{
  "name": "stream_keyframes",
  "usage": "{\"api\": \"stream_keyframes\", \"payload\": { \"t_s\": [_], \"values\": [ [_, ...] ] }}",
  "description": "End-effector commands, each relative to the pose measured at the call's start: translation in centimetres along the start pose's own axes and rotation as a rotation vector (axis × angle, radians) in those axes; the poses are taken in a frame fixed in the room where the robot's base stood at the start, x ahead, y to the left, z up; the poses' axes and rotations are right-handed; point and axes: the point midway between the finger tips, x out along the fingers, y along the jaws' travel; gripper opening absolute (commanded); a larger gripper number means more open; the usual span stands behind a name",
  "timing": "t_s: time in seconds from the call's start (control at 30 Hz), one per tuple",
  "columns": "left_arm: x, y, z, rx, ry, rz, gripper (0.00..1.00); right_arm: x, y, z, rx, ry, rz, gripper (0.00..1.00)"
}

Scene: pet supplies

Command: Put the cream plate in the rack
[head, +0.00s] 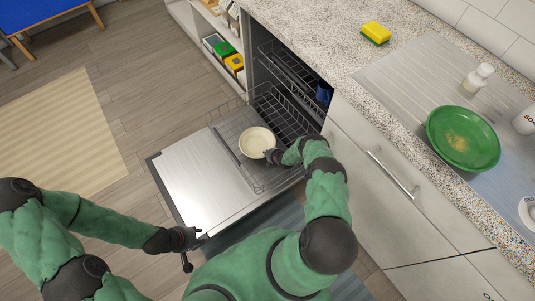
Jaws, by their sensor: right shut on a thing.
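The cream plate (256,142) is over the pulled-out lower rack (262,178) of the open dishwasher, its face turned up towards the camera. My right gripper (272,155) is shut on the plate's right edge. Whether the plate touches the rack's wires cannot be told from this view. My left gripper (190,240) is beside the near corner of the lowered dishwasher door (195,185), away from the plate. Its fingers are dark and small, and whether they are open cannot be told.
An upper rack (285,70) holds a dark blue item (323,93) inside the dishwasher. On the counter are a green plate (463,138) with brownish residue, a yellow sponge (376,32) and a white bottle (477,78). A shelf with boxes (220,47) stands left of the dishwasher.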

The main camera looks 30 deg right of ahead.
Motion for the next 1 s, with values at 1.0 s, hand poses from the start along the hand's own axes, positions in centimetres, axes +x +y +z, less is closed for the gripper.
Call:
{"api": "stream_keyframes", "payload": {
  "t_s": [1.0],
  "values": [
    [-5.1,1.8,0.2,0.000,0.000,0.000,0.40,-8.4,0.3,0.1,0.002,0.000,-0.002,0.18]
  ]
}}
